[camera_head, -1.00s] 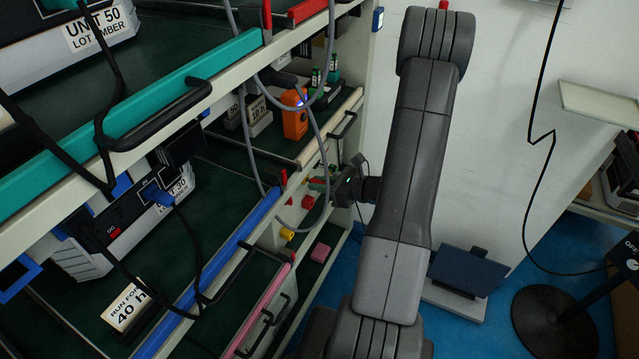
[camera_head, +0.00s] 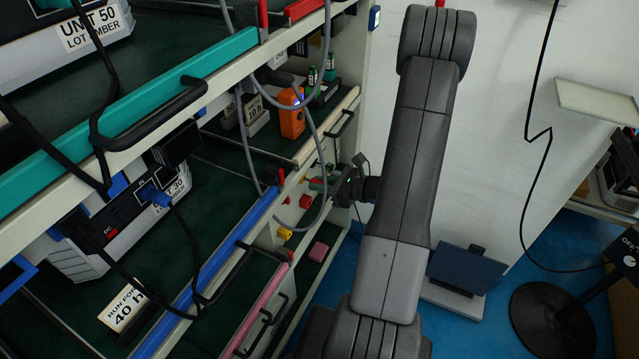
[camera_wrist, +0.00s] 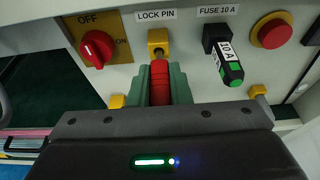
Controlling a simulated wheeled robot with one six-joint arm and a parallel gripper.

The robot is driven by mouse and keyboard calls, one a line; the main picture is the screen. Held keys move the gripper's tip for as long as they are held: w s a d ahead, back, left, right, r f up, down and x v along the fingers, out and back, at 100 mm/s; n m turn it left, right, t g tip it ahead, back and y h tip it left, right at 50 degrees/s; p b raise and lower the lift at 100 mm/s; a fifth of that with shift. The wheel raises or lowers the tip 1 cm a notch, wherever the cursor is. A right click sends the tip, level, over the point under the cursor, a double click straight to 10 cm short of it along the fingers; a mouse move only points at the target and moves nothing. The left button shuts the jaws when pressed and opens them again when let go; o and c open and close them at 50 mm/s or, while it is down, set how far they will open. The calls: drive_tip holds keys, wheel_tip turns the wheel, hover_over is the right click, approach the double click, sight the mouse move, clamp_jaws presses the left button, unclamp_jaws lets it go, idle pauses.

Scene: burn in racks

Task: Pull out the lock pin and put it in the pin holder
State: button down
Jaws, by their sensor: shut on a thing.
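The lock pin (camera_wrist: 160,80), with a red grip, is below the yellow socket (camera_wrist: 158,42) under the LOCK PIN label (camera_wrist: 156,15) in the wrist view. A short shaft shows between the red grip and the socket; I cannot tell how deep it sits. My gripper (camera_wrist: 160,88) is shut on the red grip, a green finger on each side. In the head view my gripper (camera_head: 322,184) is at the end panel of the rack. I cannot make out the pin holder for certain.
Beside the pin are a red OFF/ON switch (camera_wrist: 96,48), a black 10 A fuse (camera_wrist: 226,60) with green marks and a red button (camera_wrist: 271,30). Grey cables (camera_head: 318,130) hang near my gripper. A black stand (camera_head: 555,315) is at the right.

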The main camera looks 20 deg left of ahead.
drive_tip(key=shift+s+d, duration=0.15)
drive_tip(key=shift+d, duration=0.6)
drive_tip(key=shift+s+d, duration=0.1)
drive_tip(key=shift+d, duration=0.65)
drive_tip(key=shift+f, duration=0.1)
